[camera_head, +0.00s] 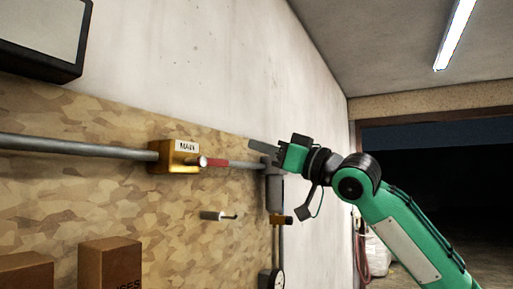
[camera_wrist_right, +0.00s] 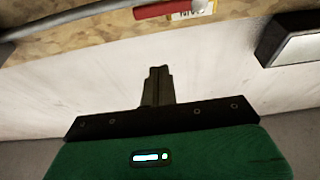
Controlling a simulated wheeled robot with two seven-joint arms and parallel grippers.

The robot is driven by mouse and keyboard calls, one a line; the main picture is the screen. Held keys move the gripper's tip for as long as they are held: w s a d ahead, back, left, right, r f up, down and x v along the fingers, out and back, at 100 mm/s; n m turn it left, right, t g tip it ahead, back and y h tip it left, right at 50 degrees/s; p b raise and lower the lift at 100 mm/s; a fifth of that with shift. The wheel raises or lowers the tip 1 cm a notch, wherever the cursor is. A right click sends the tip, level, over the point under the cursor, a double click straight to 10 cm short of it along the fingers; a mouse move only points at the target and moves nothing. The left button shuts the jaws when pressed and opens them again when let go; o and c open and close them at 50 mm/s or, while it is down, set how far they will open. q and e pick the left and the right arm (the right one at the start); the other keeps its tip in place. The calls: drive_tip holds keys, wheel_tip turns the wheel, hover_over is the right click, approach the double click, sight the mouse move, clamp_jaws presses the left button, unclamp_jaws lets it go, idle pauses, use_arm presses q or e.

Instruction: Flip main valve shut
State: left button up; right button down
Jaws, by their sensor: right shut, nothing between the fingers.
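The main valve (camera_head: 173,157) is a brass block on a grey horizontal pipe, with a white label reading MAIN. Its red handle (camera_head: 217,163) points right, roughly in line with the pipe. My right gripper (camera_head: 264,147) is shut and empty, to the right of the handle's end and slightly above it in the head view, apart from it as far as I can see. In the right wrist view the shut fingers (camera_wrist_right: 157,85) point up, and the red handle (camera_wrist_right: 160,9) and part of the label show beyond them at the top edge. My left gripper is not in view.
The pipe (camera_head: 75,146) runs along a patterned wall board. Brown boxes (camera_head: 108,264) sit lower left.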

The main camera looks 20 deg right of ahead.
sight(208, 163)
drive_tip(key=r+p+x, duration=0.1)
drive_tip(key=p+x, duration=0.4)
drive_tip(key=x, duration=0.4)
drive_tip(key=f, duration=0.5)
drive_tip(key=shift+s+d+f+p, duration=0.1)
drive_tip(key=shift+s+d+p, duration=0.1)
drive_tip(key=shift+s+p, duration=0.15)
drive_tip(key=shift+a, duration=0.1)
drive_tip(key=shift+f, duration=0.1)
